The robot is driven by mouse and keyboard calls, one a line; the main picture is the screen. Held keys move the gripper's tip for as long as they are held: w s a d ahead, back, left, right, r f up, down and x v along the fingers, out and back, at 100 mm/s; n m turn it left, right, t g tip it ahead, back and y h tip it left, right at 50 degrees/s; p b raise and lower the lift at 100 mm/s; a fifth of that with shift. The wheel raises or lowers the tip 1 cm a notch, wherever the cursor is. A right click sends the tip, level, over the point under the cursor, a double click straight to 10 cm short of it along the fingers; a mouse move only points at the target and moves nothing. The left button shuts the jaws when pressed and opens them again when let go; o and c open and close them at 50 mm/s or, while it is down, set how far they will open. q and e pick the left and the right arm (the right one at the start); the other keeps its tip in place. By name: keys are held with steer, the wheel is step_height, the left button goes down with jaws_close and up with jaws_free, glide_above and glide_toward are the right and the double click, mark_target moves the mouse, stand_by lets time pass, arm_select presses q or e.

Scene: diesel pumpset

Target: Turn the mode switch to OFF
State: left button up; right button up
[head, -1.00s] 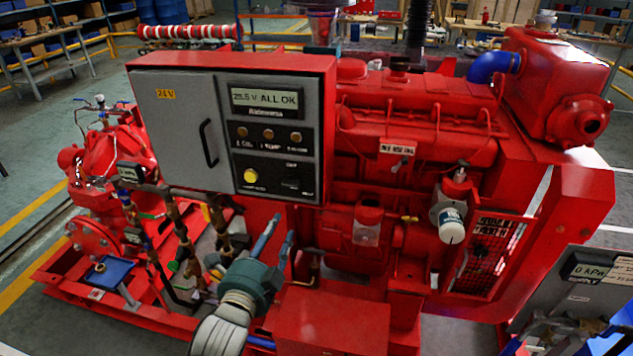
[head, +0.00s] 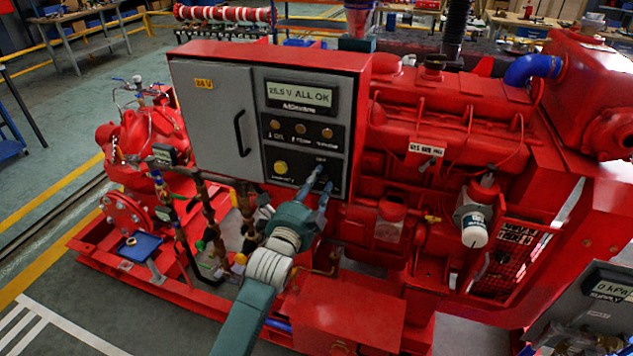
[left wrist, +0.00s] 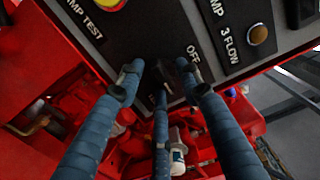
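The mode switch (left wrist: 166,73) is a small dark knob on the black lower panel of the grey control box (head: 218,110). The OFF label (left wrist: 193,53) stands beside it in the left wrist view. My left gripper (head: 322,180) is at the lower right of the panel, its blue fingers pointing at the switch. In the left wrist view my fingers (left wrist: 161,72) are spread, with the switch area between their tips. I cannot tell whether any finger touches the knob. In the head view the fingers largely hide the switch, and its setting is unclear. My right gripper is not in view.
A yellow button (head: 281,168) sits left of the switch. A grey gauge panel (head: 590,310) is at the lower right.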

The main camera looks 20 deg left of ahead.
arm_select(q)
jaws_close()
